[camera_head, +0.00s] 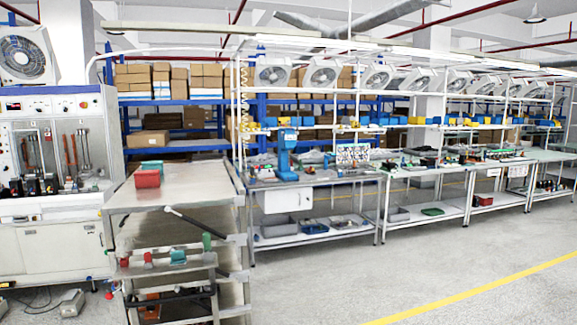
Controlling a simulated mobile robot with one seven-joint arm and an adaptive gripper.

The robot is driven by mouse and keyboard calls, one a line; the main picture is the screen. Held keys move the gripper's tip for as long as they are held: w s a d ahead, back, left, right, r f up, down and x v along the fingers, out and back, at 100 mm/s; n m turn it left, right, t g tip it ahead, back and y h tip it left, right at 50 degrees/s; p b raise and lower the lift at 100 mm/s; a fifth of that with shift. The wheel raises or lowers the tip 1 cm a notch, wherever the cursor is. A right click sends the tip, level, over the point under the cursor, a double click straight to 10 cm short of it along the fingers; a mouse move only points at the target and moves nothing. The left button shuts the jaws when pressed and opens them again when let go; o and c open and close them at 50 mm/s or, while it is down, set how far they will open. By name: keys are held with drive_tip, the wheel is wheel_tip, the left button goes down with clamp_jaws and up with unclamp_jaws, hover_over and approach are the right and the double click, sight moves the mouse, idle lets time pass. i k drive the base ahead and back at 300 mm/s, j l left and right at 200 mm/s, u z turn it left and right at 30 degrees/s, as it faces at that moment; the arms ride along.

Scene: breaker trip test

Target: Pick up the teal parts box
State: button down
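A teal box (153,165) sits on the grey top of a metal table (190,190) at the left. It stands right behind a red box (147,179), which hides part of its front. I cannot tell whether the two boxes touch. A smaller teal item (178,257) shows lower down, on a step or shelf in front of the table. My gripper is not in this view.
A test cabinet (50,250) stands left of the table. Long workbenches (320,180) with tools run to the right. Blue shelving (185,145) with cartons stands behind. The grey floor (400,275) at the right front is clear, with a yellow line (480,288).

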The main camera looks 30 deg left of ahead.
sight(154, 165)
drive_tip(key=u, duration=1.95)
drive_tip(key=i+l+z, duration=0.3)
drive_tip(key=i+z, duration=0.7)
drive_tip(key=i, duration=0.15)
drive_tip(key=i+z, duration=0.5)
drive_tip(key=i, duration=0.6)
drive_tip(key=i+l+u, duration=0.1)
drive_tip(key=i, duration=1.1)
drive_tip(key=i+u, duration=0.3)
drive_tip(key=i, duration=0.2)
drive_tip(key=i+l+u, duration=0.1)
drive_tip(key=i+u, duration=0.25)
drive_tip(key=i, duration=0.2)
drive_tip(key=i+u, duration=0.3)
drive_tip(key=i, duration=0.2)
drive_tip(key=i+u, duration=0.35)
drive_tip(key=i, duration=0.2)
